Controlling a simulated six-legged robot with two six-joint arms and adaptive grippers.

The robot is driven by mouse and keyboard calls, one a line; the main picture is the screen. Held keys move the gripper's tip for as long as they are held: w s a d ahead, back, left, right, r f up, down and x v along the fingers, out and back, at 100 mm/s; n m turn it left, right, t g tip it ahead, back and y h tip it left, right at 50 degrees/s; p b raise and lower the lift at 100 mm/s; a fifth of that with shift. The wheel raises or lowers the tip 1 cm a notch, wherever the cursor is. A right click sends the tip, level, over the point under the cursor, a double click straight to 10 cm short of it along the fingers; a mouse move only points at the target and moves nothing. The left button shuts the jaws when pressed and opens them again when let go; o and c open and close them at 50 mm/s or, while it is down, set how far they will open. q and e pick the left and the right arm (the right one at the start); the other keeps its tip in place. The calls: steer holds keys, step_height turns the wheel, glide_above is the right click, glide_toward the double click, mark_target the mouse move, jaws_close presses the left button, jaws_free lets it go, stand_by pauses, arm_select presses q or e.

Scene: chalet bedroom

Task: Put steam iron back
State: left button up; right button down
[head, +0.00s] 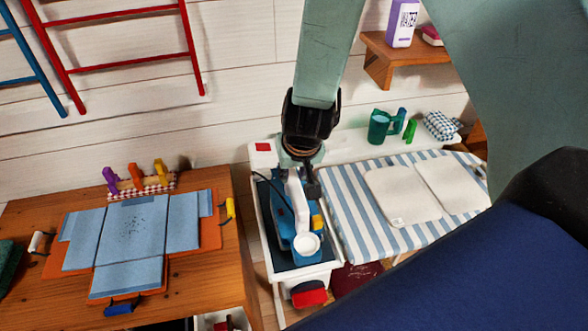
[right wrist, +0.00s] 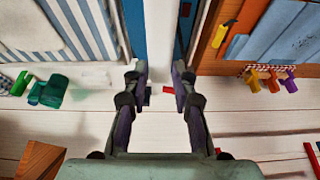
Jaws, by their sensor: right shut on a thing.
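The steam iron (head: 283,222), blue with a white handle, is at the left end of the ironing table, over a dark rest pad (head: 300,273). My right gripper (head: 302,172) reaches down from above and is shut on the iron's upper part, at the white handle. In the right wrist view a pale upright strip, probably the handle (right wrist: 166,40), lies between the fingers (right wrist: 160,85). I cannot tell whether the iron touches the pad. My left gripper is not in view.
A striped ironing board (head: 350,215) with pale folded cloths (head: 402,196) lies to the right. A green mug (head: 379,127) stands behind it. A wooden table (head: 205,285) with a blue folding board (head: 135,232) is at left. A wall shelf (head: 378,65) is above.

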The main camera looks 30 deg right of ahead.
step_height(320, 180, down, 2)
steer(key=shift+a+f+b, duration=0.1)
steer(key=shift+b, duration=0.4)
steer(key=shift+w+f, duration=0.25)
steer(key=shift+f, duration=0.05)
steer(key=shift+s+r, duration=0.1)
steer(key=shift+s, duration=0.05)
steer(key=c, duration=1.5)
jaws_free()
steer(key=shift+s, duration=0.1)
steer(key=o, duration=0.4)
